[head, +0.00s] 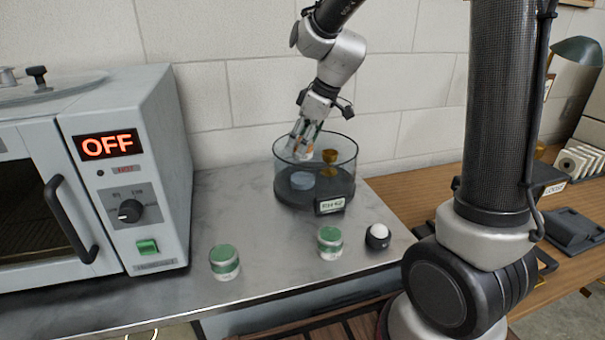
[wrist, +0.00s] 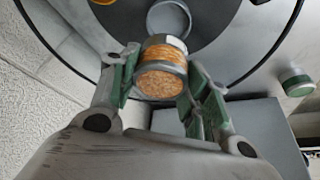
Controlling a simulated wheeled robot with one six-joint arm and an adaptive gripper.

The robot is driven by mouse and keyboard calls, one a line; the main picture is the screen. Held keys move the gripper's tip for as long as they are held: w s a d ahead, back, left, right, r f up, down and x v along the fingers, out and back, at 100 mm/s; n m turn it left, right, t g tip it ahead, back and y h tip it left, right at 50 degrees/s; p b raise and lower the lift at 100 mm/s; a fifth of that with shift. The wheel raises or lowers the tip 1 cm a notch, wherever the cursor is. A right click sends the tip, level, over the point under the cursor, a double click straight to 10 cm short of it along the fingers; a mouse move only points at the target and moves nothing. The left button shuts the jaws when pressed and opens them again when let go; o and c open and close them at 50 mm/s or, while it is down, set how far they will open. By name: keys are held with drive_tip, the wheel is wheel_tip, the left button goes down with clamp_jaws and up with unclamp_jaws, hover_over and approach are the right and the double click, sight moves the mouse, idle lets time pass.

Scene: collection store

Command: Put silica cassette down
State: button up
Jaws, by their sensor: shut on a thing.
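My gripper (head: 307,145) is shut on the silica cassette, a short round canister with orange grainy contents. The cassette (wrist: 162,72) sits between the green-padded fingers in the wrist view, its orange end facing the camera. In the head view the fingers reach down at the rim of a round clear glass vessel (head: 315,187) with a dark base and a front label. Fingers and glass partly hide the cassette there. A grey-blue round piece (head: 302,181) lies inside on the vessel's floor, and it also shows as a ring in the wrist view (wrist: 168,20).
A small amber object (head: 330,156) shows at the vessel. Two green-and-white canisters (head: 224,262) (head: 330,243) and a white-domed black button (head: 377,237) stand in front on the grey bench. An oven (head: 125,190) reading OFF stands left. Clear bench lies between oven and vessel.

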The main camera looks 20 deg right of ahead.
drive_tip(key=shift+f, duration=3.6)
drive_tip(key=shift+f, duration=0.35)
drive_tip(key=o, duration=1)
